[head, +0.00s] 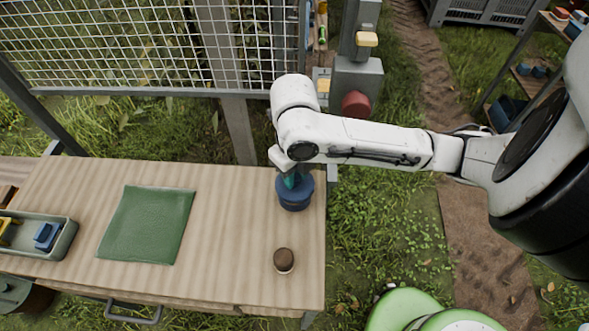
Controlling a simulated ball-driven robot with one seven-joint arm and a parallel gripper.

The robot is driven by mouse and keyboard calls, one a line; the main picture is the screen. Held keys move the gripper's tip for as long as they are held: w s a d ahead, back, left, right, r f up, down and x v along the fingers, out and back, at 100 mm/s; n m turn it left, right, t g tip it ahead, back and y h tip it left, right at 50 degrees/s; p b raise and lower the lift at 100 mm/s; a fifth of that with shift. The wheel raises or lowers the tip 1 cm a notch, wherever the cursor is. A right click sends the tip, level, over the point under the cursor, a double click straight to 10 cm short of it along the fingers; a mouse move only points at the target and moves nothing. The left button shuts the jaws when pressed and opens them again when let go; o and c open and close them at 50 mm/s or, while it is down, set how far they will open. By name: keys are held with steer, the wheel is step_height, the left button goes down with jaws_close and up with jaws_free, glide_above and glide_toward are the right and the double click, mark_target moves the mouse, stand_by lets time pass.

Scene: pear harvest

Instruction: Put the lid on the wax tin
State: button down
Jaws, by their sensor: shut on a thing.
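A round blue tin (294,201) stands upright near the right end of the wooden table. My gripper (290,179) points down at its top from behind, shut on what looks like the tin's blue lid. The fingertips and the lid's edge are small and partly hidden by my wrist. I cannot tell whether the lid is seated on the tin or just above it. A small round pot with a dark brown top (284,259) stands apart, in front of the tin.
A green cloth (148,224) lies flat on the table (232,235). A grey-green tray (62,236) with blue and yellow things is at the left. Bare tabletop lies between cloth and tin. A wire mesh fence (150,50) and a grey post with a red knob (355,103) stand behind.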

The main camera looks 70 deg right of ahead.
steer(key=shift+f+b, duration=0.45)
steer(key=shift+f, duration=0.6)
steer(key=shift+f+b, duration=0.55)
steer(key=shift+b, duration=0.4)
stand_by(0.8)
steer(key=c, duration=1.2)
jaws_free()
steer(key=shift+o, duration=0.2)
steer(key=shift+r+p, duration=4.05)
steer(key=shift+r, duration=1.5)
